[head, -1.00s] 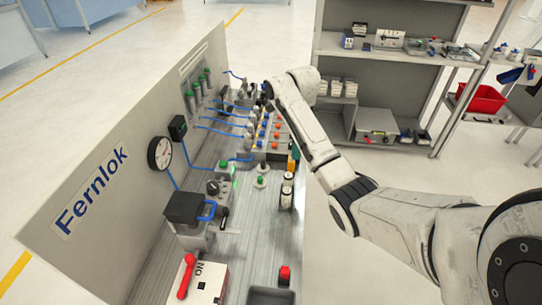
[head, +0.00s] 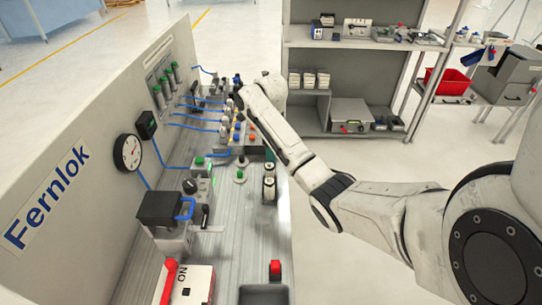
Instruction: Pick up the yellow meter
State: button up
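I cannot clearly make out a yellow meter in the head view. A small teal-green piece (head: 269,156) stands on the bench right beside my forearm, which may hide part of it; I cannot tell if it belongs to the meter. My arm reaches from the right over the bench's right edge, with its wrist above the far half of the bench. My gripper's fingers are hidden behind the wrist and are too small to make out, so I cannot see whether they hold anything.
The bench (head: 232,258) has a tall back panel with a round gauge (head: 127,152). Blue cables and coloured knobs crowd its far part. A black device with a blue handle (head: 166,208) and a red button (head: 275,269) are nearer. A grey shelf (head: 352,84) stands behind; the floor between is open.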

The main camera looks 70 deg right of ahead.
jog(key=shift+s+f, duration=0.1)
jog(key=shift+f, duration=1.65)
jog(key=c, duration=1)
jog(key=shift+r, duration=0.1)
jog(key=shift+c, duration=0.2)
